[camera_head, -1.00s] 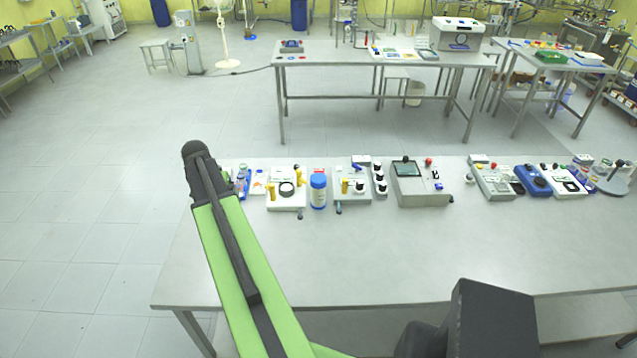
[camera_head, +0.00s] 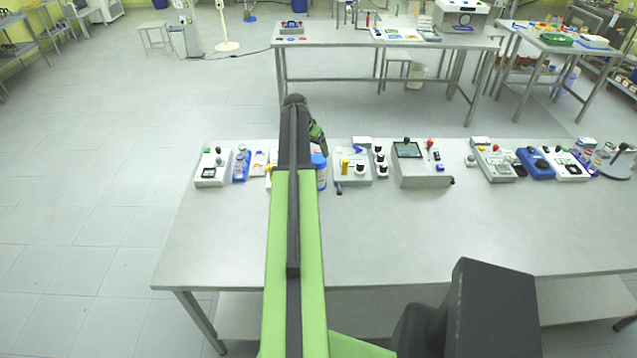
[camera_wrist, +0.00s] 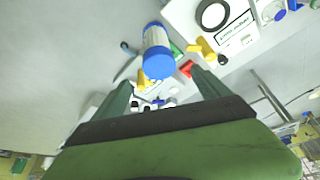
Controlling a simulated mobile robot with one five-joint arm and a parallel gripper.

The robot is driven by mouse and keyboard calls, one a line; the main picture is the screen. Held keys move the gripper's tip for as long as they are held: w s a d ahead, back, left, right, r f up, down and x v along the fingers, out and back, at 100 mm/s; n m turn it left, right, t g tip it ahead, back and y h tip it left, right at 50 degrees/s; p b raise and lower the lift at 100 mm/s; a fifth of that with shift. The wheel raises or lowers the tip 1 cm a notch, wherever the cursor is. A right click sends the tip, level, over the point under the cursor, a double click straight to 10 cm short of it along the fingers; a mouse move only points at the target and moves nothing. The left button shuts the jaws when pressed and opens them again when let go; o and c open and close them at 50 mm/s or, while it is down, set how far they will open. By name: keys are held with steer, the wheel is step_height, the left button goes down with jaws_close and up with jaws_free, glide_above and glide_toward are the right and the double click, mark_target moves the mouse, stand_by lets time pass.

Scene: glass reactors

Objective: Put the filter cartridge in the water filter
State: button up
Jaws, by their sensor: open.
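The filter cartridge, taken to be the white-and-blue cylinder, stands on the near table; in the head view only its blue edge (camera_head: 321,172) shows beside my arm. In the wrist view the cartridge (camera_wrist: 157,42) shows two blue ends and a pale middle, with its near blue end ahead of and between my fingertips. My gripper (camera_wrist: 161,77) is open and empty, its fingers apart. It also shows in the head view (camera_head: 318,138), above the cartridge area. The water filter, taken to be the white unit (camera_wrist: 184,14) with a dark-ringed round opening and yellow handles, is right of the cartridge in the wrist view; my arm mostly hides it in the head view.
A grey unit with black knobs (camera_head: 352,174) stands right of the cartridge, then a box with a screen (camera_head: 421,166). A white device (camera_head: 212,168) and blue items (camera_head: 241,165) stand left. The table's front half (camera_head: 440,225) is clear.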

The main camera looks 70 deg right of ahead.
mark_target(318, 160)
steer(key=b+x, duration=0.3)
steer(key=x, duration=0.1)
steer(key=shift+f, duration=0.35)
steer(key=shift+d+f, duration=0.15)
steer(key=shift+d, duration=0.05)
steer(key=b+x, duration=0.5)
steer(key=shift+s+a+f, duration=0.15)
steer(key=shift+f, duration=0.1)
steer(key=shift+r, duration=0.2)
jaws_close()
